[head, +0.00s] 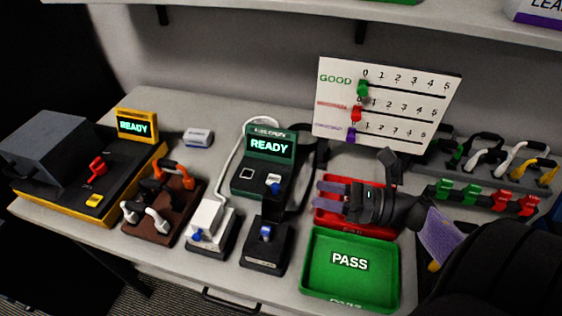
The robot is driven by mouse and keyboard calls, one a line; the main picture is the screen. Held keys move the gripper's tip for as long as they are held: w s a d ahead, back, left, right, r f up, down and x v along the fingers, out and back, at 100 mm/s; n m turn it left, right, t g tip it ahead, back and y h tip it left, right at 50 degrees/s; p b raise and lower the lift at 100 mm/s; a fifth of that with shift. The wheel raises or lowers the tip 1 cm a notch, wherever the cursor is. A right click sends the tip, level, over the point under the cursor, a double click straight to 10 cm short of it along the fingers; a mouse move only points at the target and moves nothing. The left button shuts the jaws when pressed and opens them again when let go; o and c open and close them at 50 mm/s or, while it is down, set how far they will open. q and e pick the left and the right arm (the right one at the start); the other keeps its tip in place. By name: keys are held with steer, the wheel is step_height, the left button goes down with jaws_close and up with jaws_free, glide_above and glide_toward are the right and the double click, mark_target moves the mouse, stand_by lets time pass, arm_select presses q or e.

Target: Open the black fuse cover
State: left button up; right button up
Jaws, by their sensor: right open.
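The black fuse holder (262,252) stands at the front middle of the table. Its black cover (272,206) looks raised upright at the back of the base, with a blue tab (275,188) near its top. A blue piece (266,232) shows on the base below it. My right gripper (319,200) is to the right of the cover, above the red tray. Its two purple-grey fingers point left, apart and with nothing between them, clear of the cover. My left gripper is not in view.
A white-covered holder (208,220) stands just left of the black one. A green READY tester (262,172) is behind. The red tray (325,226) and green PASS tray (388,292) are at right. A brown cable rack (150,235) and yellow-black machine (70,200) are at left.

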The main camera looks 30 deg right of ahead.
mark_target(275, 185)
steer(key=x, duration=0.9)
steer(key=shift+w+a+r+p, duration=0.1)
steer(key=shift+w+a+p, duration=0.1)
steer(key=shift+a+p, duration=0.15)
jaws_close()
stand_by(0.8)
